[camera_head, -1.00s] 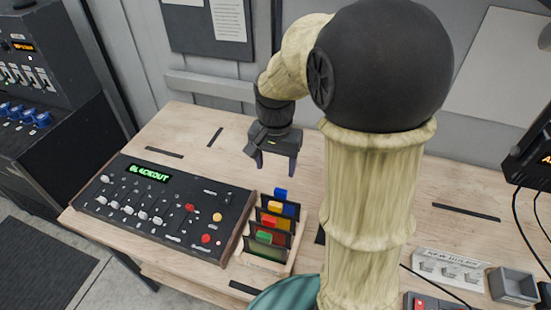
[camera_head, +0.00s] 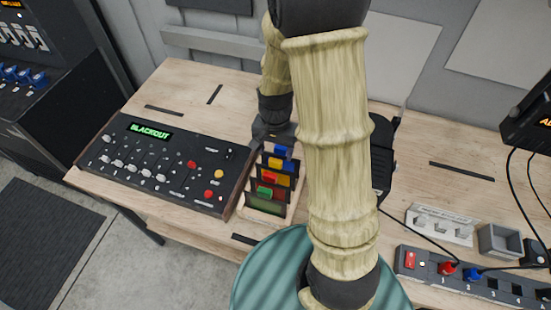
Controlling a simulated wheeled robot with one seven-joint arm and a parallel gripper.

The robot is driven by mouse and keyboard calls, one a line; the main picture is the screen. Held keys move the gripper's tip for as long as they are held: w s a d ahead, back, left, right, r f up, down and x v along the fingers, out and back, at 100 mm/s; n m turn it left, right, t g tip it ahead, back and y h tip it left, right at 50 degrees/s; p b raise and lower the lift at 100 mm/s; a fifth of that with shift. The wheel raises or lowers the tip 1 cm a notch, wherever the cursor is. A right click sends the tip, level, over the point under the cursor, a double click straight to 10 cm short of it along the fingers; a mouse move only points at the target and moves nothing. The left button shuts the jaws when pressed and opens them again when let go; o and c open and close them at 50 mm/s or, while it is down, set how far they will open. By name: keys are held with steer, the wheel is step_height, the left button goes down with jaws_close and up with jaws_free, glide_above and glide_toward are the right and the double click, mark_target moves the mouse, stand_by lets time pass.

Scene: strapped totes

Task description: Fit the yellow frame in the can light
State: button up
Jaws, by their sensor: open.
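The yellow frame (camera_head: 275,163) stands in a small wooden rack (camera_head: 272,220), between a blue-tabbed frame (camera_head: 281,151) at the back and red- and green-tabbed ones in front. My gripper (camera_head: 275,141) is open and low at the back end of the rack, close to the blue-tabbed frame. Its fingertips are hard to make out, and I cannot tell whether they touch a frame. A black housing (camera_head: 383,160), perhaps the can light, stands right of my arm. My arm hides most of it, and its frame slot does not show.
A dark control desk (camera_head: 165,168) reading BLACKOUT lies close left of the rack. To the right are a power strip (camera_head: 480,278) with plugs, a switch box (camera_head: 440,225) and a grey tray (camera_head: 500,240).

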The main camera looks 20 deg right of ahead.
mark_target(275, 160)
steer(key=shift+f+p, duration=0.45)
steer(key=shift+f, duration=2.5)
steer(key=c, duration=1.2)
steer(key=shift+o, duration=0.2)
steer(key=shift+r+p, duration=0.75)
steer(key=shift+r, duration=0.15)
steer(key=shift+s+r+p, duration=0.1)
steer(key=shift+r+p, duration=0.35)
steer(key=shift+r, duration=0.15)
steer(key=shift+r+p, duration=1.25)
steer(key=shift+r, duration=0.3)
